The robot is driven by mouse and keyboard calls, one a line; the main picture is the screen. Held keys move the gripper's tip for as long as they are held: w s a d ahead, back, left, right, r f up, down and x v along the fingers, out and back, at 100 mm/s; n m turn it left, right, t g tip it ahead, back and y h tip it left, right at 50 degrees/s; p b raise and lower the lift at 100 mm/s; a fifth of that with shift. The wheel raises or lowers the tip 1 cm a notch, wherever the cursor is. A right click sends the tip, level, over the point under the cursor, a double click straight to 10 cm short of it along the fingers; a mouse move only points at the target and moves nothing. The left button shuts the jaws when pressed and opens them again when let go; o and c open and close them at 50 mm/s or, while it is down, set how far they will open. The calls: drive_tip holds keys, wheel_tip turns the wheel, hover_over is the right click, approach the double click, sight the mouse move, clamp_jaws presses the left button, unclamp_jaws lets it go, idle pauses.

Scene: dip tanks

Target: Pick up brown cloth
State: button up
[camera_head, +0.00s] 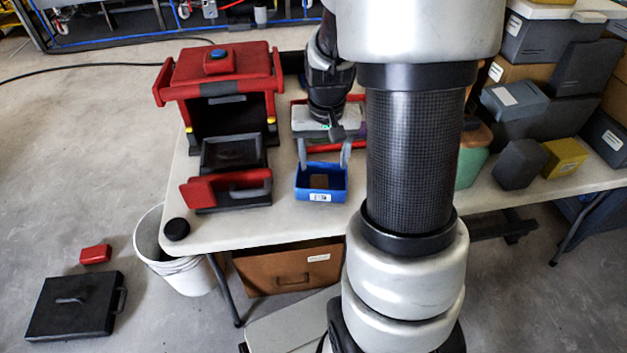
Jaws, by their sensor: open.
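A small brown patch, which looks like the brown cloth (319,181), lies inside a small blue bin (321,196) near the table's front edge. My gripper (324,164) points down just behind and above the blue bin, with its two grey fingers spread apart. Nothing shows between the fingers. The cloth is small in the picture, and the bin's front wall may hide part of it. I cannot tell how high the fingertips are above the bin.
A red and black box unit (220,75) stands left of the bin on the white table (235,232). A red-edged tray (299,110) lies behind my gripper. My arm hides much of the table's middle. Grey boxes (520,163) and a yellow box (565,158) stand right.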

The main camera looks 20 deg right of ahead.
sight(319, 183)
drive_tip(key=f, duration=0.4)
drive_tip(key=shift+w+d+b, duration=0.1)
drive_tip(key=shift+w+b, duration=0.15)
drive_tip(key=shift+b, duration=0.1)
drive_tip(key=f+b, duration=0.1)
drive_tip(key=f, duration=0.1)
drive_tip(key=w+f, duration=0.1)
drive_tip(key=f, duration=0.2)
drive_tip(key=shift+a+b, duration=0.2)
drive_tip(key=shift+b, duration=0.15)
drive_tip(key=shift+c, duration=0.2)
drive_tip(key=c, duration=1.2)
drive_tip(key=shift+r, duration=0.1)
